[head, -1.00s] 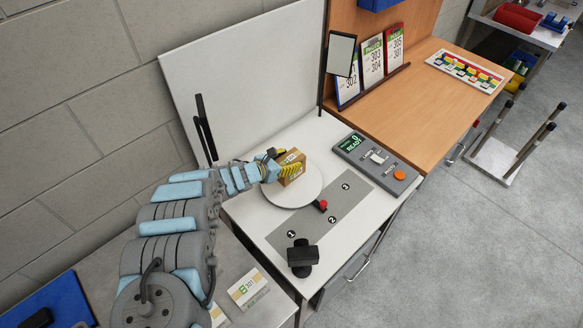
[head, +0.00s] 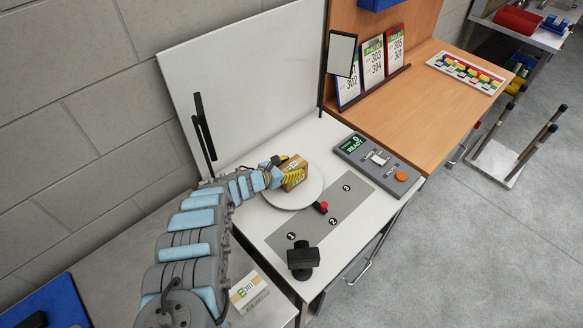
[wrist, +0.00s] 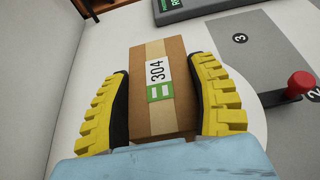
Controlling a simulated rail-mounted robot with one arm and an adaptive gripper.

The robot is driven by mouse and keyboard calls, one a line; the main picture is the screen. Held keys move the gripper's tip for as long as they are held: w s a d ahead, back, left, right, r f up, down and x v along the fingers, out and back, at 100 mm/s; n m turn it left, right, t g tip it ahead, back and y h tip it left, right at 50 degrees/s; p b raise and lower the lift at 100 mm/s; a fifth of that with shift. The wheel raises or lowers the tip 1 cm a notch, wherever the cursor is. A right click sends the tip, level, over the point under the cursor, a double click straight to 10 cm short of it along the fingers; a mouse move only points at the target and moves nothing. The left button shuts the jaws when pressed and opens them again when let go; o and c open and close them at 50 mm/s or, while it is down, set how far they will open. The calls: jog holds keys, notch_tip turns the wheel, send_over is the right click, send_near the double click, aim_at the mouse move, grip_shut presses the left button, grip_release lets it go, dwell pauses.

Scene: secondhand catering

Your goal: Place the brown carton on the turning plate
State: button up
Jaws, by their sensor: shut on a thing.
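The brown carton (head: 293,168) is between the yellow ridged fingers of my gripper (head: 284,176), over the white round turning plate (head: 309,193). In the wrist view the carton (wrist: 158,90) has a white and green label reading 304, and my gripper (wrist: 166,100) is shut on its two sides. The turning plate (wrist: 247,98) shows to the right of the carton there. I cannot tell whether the carton's underside touches the plate. The far side of the carton is hidden.
A red-knobbed lever (head: 322,206) sits at the plate's front edge. A black camera-like device (head: 302,258) stands at the table's front. A grey control box (head: 376,162) reading READY is at the right. A white backboard (head: 245,85) stands behind, with a black upright (head: 203,130) at left.

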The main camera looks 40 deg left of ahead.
jog(key=shift+f, duration=0.1)
jog(key=o, duration=1.2)
jog(key=shift+o, duration=0.2)
jog(key=shift+s+r, duration=0.1)
jog(key=shift+r, duration=0.15)
jog(key=shift+p+v, duration=1)
jog(key=shift+v, duration=0.55)
jog(key=p+v, duration=0.2)
jog(key=v, duration=0.6)
jog(key=shift+s+r, duration=0.15)
jog(key=shift+s, duration=0.1)
